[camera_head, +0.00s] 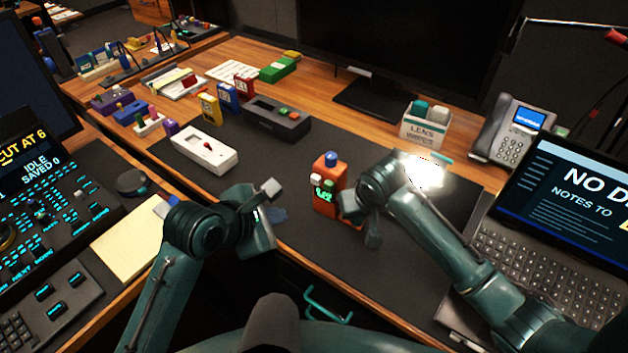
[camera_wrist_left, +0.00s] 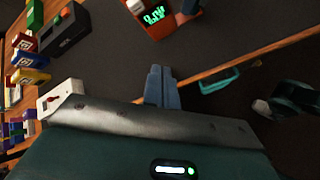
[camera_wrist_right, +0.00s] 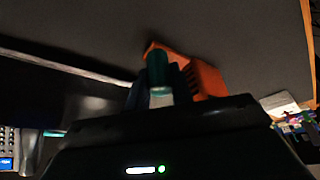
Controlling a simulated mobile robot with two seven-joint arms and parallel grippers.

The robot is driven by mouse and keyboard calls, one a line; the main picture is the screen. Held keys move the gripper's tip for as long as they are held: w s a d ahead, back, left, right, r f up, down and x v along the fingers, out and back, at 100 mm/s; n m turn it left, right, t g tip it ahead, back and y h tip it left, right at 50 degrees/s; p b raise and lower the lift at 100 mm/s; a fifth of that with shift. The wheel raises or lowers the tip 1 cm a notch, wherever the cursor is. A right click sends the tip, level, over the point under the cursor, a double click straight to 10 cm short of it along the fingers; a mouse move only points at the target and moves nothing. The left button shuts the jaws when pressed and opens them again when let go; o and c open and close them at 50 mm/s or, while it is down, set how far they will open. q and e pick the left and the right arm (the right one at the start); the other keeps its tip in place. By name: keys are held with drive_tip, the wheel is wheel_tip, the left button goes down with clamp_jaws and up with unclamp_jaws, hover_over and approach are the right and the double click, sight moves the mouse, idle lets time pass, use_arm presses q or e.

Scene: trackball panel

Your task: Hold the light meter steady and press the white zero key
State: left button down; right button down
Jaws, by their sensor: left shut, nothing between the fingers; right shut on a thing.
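The light meter (camera_head: 330,180) is an orange block with a blue dome on top and a lit green display. It stands upright on the dark mat. The white key (camera_head: 317,177) shows on its upper front, beside a green one. My right gripper (camera_head: 344,203) is shut on the meter's right side; the orange body (camera_wrist_right: 205,78) shows at its fingers in the right wrist view. My left gripper (camera_head: 277,214) is shut and empty, left of the meter and apart from it. In the left wrist view, its blue fingertips (camera_wrist_left: 160,86) lie below the meter (camera_wrist_left: 172,18).
A white device (camera_head: 203,150) and a dark grey box (camera_head: 277,118) stand behind to the left. A lens wipes box (camera_head: 425,128), a phone (camera_head: 510,130) and a laptop (camera_head: 555,240) are to the right. Mat around the meter's left is clear.

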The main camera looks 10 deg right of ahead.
sight(316, 180)
use_arm(q)
drive_tip(key=shift+s+a+g, duration=0.15)
drive_tip(key=shift+s+g, duration=0.35)
drive_tip(key=shift+s, duration=0.2)
drive_tip(key=shift+w, duration=0.1)
drive_tip(key=w+d, duration=0.5)
drive_tip(key=w, duration=0.1)
drive_tip(key=shift+w+d, duration=0.3)
drive_tip(key=shift+w, duration=0.05)
idle(1.8)
drive_tip(key=shift+w+d, duration=0.3)
drive_tip(key=shift+w, duration=0.05)
drive_tip(key=shift+w+d, duration=0.3)
drive_tip(key=shift+w, duration=0.05)
idle(0.8)
drive_tip(key=shift+s+a, duration=0.6)
drive_tip(key=shift+s, duration=0.1)
